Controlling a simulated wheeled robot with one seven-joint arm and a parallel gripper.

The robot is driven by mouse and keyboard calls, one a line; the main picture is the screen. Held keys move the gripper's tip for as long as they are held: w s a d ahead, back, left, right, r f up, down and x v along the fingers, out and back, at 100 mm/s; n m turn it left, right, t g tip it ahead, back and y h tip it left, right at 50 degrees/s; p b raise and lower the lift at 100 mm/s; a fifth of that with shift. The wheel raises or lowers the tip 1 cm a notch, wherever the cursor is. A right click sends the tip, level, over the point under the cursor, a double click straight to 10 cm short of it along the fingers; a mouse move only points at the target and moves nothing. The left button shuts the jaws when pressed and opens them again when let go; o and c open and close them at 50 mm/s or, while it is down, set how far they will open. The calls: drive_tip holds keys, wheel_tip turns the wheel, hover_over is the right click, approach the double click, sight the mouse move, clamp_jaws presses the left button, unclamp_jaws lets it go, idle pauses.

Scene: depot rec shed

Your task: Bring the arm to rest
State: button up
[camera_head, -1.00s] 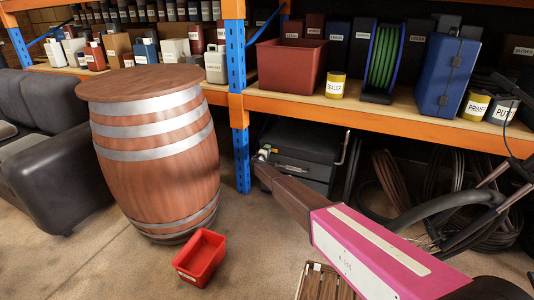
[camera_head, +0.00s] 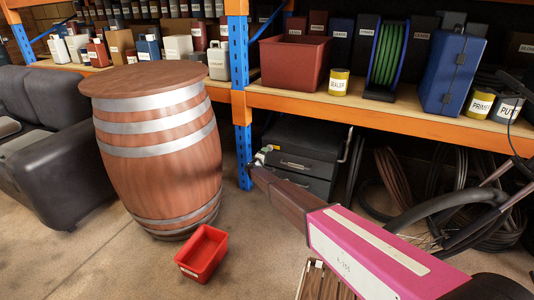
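My arm comes in from the lower right, with a pink link bearing a pale label strip and a dark brown link beyond it. The brown part points up and left, in front of the dark toolboxes under the shelf. I cannot make out any gripper fingers at its far end. Small pale and yellow bits show by that end, but I cannot tell what they are. Nothing is seen held.
A wooden barrel (camera_head: 160,150) with metal hoops stands left of my arm. A red bin (camera_head: 203,256) sits on the floor before it. A dark sofa (camera_head: 60,165) is at far left. The loaded orange shelf (camera_head: 400,124) spans the back, with coiled hoses (camera_head: 400,185) below.

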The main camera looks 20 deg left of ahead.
drive_tip(key=shift+s+a, duration=0.1)
drive_tip(key=shift+s, duration=0.85)
drive_tip(key=s+d+r+m+g+h, duration=0.25)
drive_tip(key=s+d, duration=0.25)
drive_tip(key=d, duration=1.1)
drive_tip(key=s+d+r+m+g+h, duration=0.2)
drive_tip(key=s+d+r+m+g, duration=0.15)
drive_tip(key=d, duration=1.15)
drive_tip(key=s+d+r+m+g+h, duration=0.2)
drive_tip(key=s+d+m+g, duration=0.3)
drive_tip(key=d, duration=1.1)
drive_tip(key=s+d+r+m+g+y, duration=0.2)
drive_tip(key=s+d+g, duration=0.2)
drive_tip(key=s+d, duration=1.15)
drive_tip(key=s+d+r+m+g+y, duration=0.1)
drive_tip(key=s+d+r+y, duration=0.1)
drive_tip(key=s, duration=0.7)
drive_tip(key=s+d+r+m+g+y, duration=0.1)
drive_tip(key=s+r+g+y, duration=0.1)
drive_tip(key=s, duration=0.8)
drive_tip(key=shift+d+r+y, duration=0.35)
drive_tip(key=shift+r+y, duration=0.35)
drive_tip(key=shift+y, duration=0.15)
